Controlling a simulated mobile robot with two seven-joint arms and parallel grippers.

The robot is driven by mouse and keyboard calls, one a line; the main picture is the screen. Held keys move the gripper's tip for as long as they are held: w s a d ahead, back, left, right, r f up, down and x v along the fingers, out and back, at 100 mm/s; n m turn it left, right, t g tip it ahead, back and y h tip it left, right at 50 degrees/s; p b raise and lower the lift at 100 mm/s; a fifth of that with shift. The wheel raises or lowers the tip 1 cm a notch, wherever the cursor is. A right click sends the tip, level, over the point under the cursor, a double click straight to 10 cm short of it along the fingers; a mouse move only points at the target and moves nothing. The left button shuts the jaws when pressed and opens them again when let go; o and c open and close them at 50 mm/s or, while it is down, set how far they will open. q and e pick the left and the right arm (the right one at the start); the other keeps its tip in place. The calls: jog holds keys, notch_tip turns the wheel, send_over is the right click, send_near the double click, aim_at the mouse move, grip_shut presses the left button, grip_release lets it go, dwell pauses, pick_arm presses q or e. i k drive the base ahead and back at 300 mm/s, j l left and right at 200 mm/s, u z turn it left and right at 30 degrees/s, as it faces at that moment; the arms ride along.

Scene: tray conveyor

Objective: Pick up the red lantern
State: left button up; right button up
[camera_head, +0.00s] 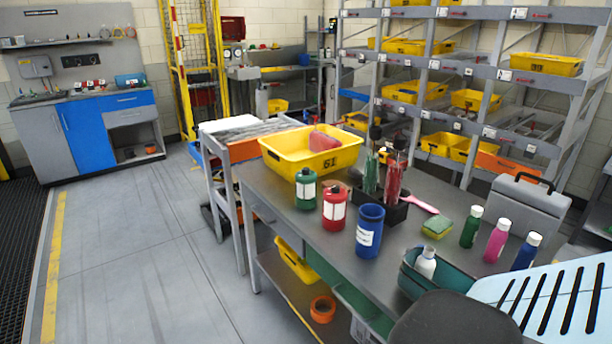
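The red lantern (334,207) stands upright on the grey worktable (277,212), near its left edge. It is a short red cylinder with white panels on its side. A green lantern (305,188) of similar shape stands just behind it to the left. A dark blue cup-like container (370,230) with a white label stands in front of it to the right. Neither of my grippers is in view.
A yellow bin (284,158) holding a pinkish-red item (323,141) sits behind the lanterns. A dark holder with red and green tools (393,209) stands right of them. Several bottles, a sponge (437,226) and a teal bin (410,278) occupy the right side. The left floor is clear.

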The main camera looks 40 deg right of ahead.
aim_at(334, 205)
jog(key=i+l+z, duration=0.1)
jog(key=i+z, duration=0.75)
jog(key=u, duration=9.8)
